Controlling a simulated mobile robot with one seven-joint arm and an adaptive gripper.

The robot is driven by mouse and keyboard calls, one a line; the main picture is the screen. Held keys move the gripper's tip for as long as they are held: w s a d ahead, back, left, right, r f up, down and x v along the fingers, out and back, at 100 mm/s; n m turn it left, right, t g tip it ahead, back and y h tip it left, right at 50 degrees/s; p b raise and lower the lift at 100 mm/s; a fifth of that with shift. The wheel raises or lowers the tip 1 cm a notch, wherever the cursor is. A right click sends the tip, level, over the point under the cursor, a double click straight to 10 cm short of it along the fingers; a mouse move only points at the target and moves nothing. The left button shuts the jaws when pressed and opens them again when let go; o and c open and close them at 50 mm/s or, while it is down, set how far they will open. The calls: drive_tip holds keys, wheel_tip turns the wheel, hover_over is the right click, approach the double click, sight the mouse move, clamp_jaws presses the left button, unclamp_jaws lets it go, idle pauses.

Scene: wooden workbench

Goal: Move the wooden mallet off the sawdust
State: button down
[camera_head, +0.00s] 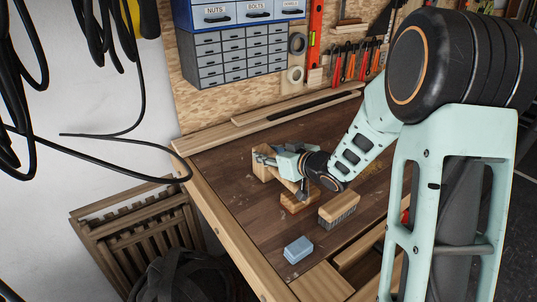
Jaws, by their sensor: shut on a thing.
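The wooden mallet (262,172) is at the far left part of the workbench top, with a pale wooden block-like head showing. My gripper (266,156) reaches it from the right and is shut on it; my fingers and wrist hide part of it. I cannot tell whether it touches the bench or is held just above it.
A blue-grey block (298,249) lies nearer the front edge. A wooden strip (290,108) runs along the back. The bench top left of the blocks is mostly clear.

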drive_tip(key=c, duration=1.3)
unclamp_jaws()
drive_tip(key=shift+f, duration=0.1)
drive_tip(key=shift+r, duration=0.25)
drive_tip(key=p+v, duration=0.2)
drive_tip(key=v, duration=1)
drive_tip(key=shift+d+f, duration=0.1)
drive_tip(key=shift+f, duration=0.05)
